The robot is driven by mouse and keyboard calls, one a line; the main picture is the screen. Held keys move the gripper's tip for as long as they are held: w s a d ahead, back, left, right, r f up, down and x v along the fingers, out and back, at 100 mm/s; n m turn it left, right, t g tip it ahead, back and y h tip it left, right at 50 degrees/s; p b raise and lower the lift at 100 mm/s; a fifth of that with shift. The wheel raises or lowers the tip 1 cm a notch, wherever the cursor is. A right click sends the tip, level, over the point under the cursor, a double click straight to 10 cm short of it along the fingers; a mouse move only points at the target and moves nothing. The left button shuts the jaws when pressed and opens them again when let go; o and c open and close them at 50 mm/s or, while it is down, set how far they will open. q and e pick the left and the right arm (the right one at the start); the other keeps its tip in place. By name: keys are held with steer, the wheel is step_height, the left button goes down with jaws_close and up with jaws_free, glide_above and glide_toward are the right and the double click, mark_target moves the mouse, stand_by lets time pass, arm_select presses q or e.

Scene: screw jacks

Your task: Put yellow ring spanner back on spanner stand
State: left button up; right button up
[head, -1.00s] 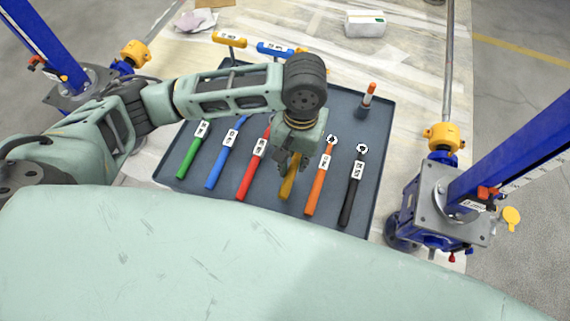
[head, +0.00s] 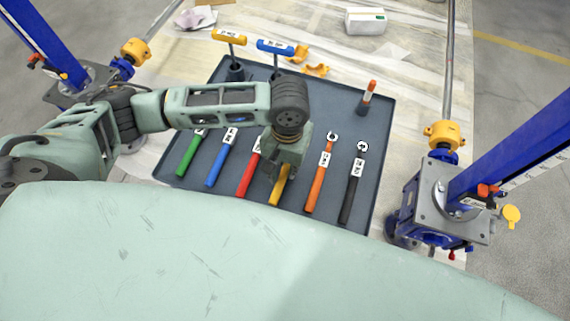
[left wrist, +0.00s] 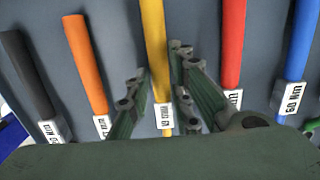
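The yellow ring spanner (head: 279,189) lies in the row of coloured spanners, between the red and orange ones. Its handle shows in the head view; my gripper hides its head end. In the left wrist view its handle (left wrist: 154,50) and white label run between my fingers, with narrow gaps beside them. My left gripper (head: 277,172) is low over it, open, with one finger on each side; the fingers also show in the left wrist view (left wrist: 157,72). The spanners lie on a dark grey tray (head: 335,105), which appears to be the stand. My right gripper is out of view.
The red spanner (head: 248,182) and orange spanner (head: 318,185) lie close on either side. Upright T-handled tools (head: 229,37) and an orange-tipped post (head: 368,93) stand farther back. Blue jacks (head: 437,190) flank the tray.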

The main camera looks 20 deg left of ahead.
arm_select(q)
steer(key=o, duration=0.3)
steer(key=shift+r, duration=0.1)
steer(key=r, duration=1.2)
steer(key=shift+w+d+p, duration=0.1)
steer(key=shift+w+p, duration=0.25)
steer(key=shift+p, duration=0.05)
